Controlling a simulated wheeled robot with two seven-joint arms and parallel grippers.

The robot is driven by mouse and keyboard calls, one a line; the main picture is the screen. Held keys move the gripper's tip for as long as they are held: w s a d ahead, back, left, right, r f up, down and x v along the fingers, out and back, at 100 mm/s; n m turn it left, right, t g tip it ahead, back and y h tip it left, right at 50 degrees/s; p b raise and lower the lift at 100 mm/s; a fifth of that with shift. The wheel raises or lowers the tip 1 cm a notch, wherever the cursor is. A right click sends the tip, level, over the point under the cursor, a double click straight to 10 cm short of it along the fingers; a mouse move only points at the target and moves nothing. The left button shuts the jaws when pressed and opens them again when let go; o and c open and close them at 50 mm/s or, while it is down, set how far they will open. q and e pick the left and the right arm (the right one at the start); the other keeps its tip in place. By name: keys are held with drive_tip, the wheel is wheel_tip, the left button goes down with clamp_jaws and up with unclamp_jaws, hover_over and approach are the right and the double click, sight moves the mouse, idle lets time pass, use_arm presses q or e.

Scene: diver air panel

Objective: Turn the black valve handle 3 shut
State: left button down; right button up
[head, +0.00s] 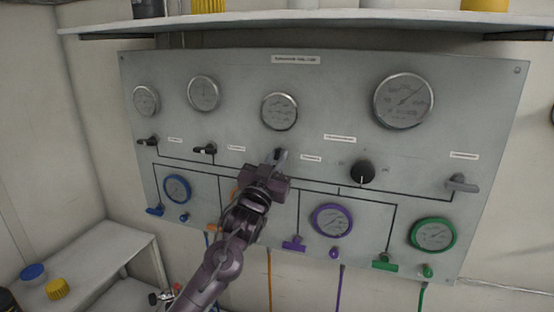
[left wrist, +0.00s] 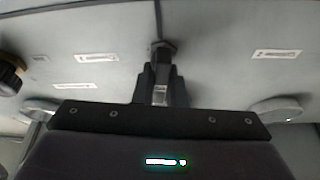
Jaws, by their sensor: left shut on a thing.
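The black valve handle 3 (head: 278,153) sits on the grey panel below the third gauge from the left. Most of it is covered by my left gripper (head: 280,160), which has reached the panel from below. The left gripper is shut on this handle. In the left wrist view the handle (left wrist: 161,50) shows as a dark stem at the panel, between the fingers of my gripper (left wrist: 161,88). How far the handle is turned is hard to tell. My right gripper is not in view.
Two black handles (head: 147,141) (head: 205,149) are to the left, a round black knob (head: 362,172) and a grey handle (head: 463,183) to the right. Gauges (head: 279,111) are above. Coloured gauges, small valves and hoses (head: 332,220) are below. A shelf (head: 300,21) overhangs the panel.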

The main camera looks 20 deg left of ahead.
use_arm(q)
drive_tip(key=shift+m, duration=0.5)
drive_tip(key=m+h+b, duration=0.1)
drive_tip(key=m+h, duration=0.1)
drive_tip(key=m, duration=0.2)
drive_tip(key=shift+g, duration=0.3)
drive_tip(key=m+g+h, duration=0.1)
drive_tip(key=m, duration=0.2)
drive_tip(key=m+h+b, duration=0.1)
drive_tip(key=m, duration=0.2)
drive_tip(key=shift+d+f+g, duration=0.1)
drive_tip(key=shift+g, duration=0.3)
drive_tip(key=m+g, duration=0.1)
drive_tip(key=m, duration=0.2)
drive_tip(key=m+g+h, duration=0.1)
drive_tip(key=m, duration=0.2)
drive_tip(key=shift+d+f, duration=0.1)
drive_tip(key=shift+f+m+g, duration=0.15)
drive_tip(key=shift+m+g, duration=0.55)
drive_tip(key=shift+m, duration=0.7)
drive_tip(key=c, duration=1.5)
unclamp_jaws()
drive_tip(key=shift+d, duration=0.1)
